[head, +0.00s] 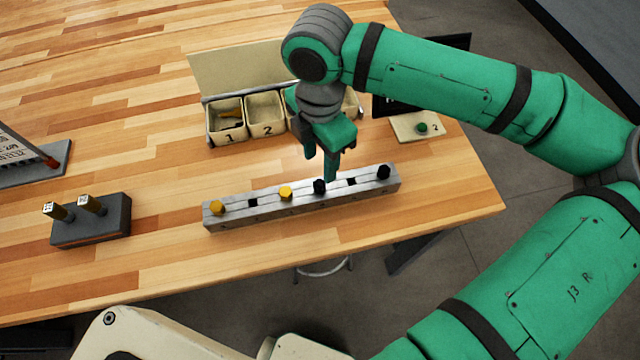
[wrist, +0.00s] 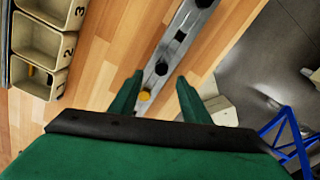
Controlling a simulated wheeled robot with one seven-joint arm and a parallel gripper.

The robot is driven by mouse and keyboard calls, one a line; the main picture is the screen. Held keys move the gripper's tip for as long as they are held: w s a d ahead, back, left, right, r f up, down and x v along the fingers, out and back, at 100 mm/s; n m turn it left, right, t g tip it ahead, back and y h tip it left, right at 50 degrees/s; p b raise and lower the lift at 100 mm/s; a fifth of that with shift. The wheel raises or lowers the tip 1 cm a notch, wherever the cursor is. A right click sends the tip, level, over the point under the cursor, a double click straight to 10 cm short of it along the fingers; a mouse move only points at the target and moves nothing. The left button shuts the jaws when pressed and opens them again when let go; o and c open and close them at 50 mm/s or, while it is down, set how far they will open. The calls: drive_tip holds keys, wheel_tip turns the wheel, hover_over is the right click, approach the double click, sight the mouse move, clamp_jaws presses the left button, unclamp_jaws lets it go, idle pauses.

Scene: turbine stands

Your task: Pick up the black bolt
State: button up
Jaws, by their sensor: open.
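A grey rail (head: 268,208) with square holes lies on the wooden table and holds several bolts. One black bolt (head: 319,187) stands near its middle, and another black bolt (head: 383,171) stands at its right end. A yellow bolt (head: 285,193) is just left of the middle black one, and another yellow bolt (head: 217,207) is at the left end. My gripper (head: 323,166) is open and empty, pointing down above the middle black bolt. In the wrist view that black bolt (wrist: 161,67) shows between the fingertips. Any remaining height gap is hard to tell.
Numbered cream bins (head: 228,134) stand behind the rail, partly hidden by my arm. A dark block (head: 92,232) with two tagged yellow-brown pieces sits at left. A small plate with a green knob (head: 421,127) is at back right. The table's front edge is close to the rail.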

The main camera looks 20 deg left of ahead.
sight(320, 184)
wheel_tip(320, 184, down, 2)
drive_tip(key=shift+f, duration=0.2)
drive_tip(key=f, duration=0.4)
drive_tip(key=shift+s+d, duration=0.1)
drive_tip(key=shift+s, duration=0.15)
drive_tip(key=shift+w+f, duration=0.1)
drive_tip(key=shift+f, duration=0.5)
clamp_jaws()
